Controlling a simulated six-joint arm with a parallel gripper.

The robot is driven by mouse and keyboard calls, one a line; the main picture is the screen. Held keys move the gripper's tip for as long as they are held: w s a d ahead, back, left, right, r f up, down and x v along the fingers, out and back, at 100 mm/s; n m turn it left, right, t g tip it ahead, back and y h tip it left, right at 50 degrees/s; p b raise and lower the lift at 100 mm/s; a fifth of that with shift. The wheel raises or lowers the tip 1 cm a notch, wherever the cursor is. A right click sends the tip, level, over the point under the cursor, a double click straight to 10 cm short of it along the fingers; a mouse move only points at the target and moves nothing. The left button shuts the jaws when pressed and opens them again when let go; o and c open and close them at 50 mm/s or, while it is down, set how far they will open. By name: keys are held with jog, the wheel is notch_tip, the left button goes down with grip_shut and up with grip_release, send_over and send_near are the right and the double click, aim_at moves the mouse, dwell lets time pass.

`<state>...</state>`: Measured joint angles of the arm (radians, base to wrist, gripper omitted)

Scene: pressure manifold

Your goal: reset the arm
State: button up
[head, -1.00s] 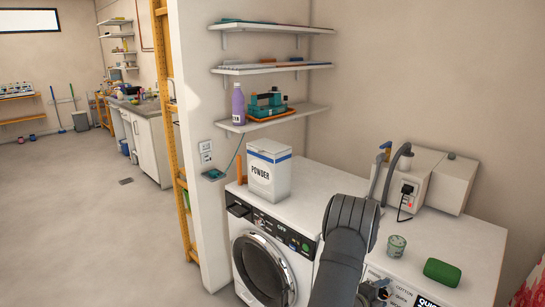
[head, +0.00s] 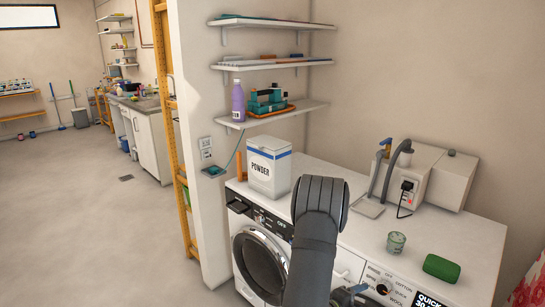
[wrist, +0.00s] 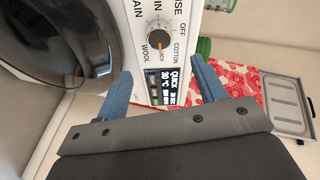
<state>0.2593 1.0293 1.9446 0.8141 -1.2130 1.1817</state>
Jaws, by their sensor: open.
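My gripper shows in the wrist view (wrist: 160,90) with its two blue fingers spread wide apart and nothing between them. Behind the gap is the front panel of a washing machine, with a dial (wrist: 158,52) and a lit display (wrist: 163,86). In the head view my arm reaches up from the bottom edge in front of the machines. Only a small part of the gripper end shows low down there, largely hidden by the arm.
A white powder box (head: 269,167), a small tin (head: 396,242) and a green block (head: 442,268) stand on the white machine tops. A grey manifold box (head: 405,180) with pipes stands at the back. Shelves (head: 270,115) hang on the wall. A red patterned cloth (wrist: 235,85) lies near the gripper.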

send_near(382, 289)
jog(key=x, duration=0.9)
jog(key=shift+d, duration=0.2)
jog(key=n, duration=0.3)
jog(key=shift+a+n+h, duration=0.1)
jog(key=shift+n+h, duration=0.2)
jog(key=shift+h, duration=0.1)
jog(key=n+t, duration=0.1)
jog(key=n, duration=0.4)
jog(key=shift+t, duration=0.4)
jog(key=n+t, duration=0.1)
jog(key=n, duration=0.4)
jog(key=shift+f, duration=0.1)
jog(key=n+t, duration=0.1)
jog(key=n, duration=0.1)
jog(key=n+t, duration=0.1)
jog(key=n, duration=0.2)
jog(key=shift+y, duration=0.4)
jog(key=shift+n, duration=0.3)
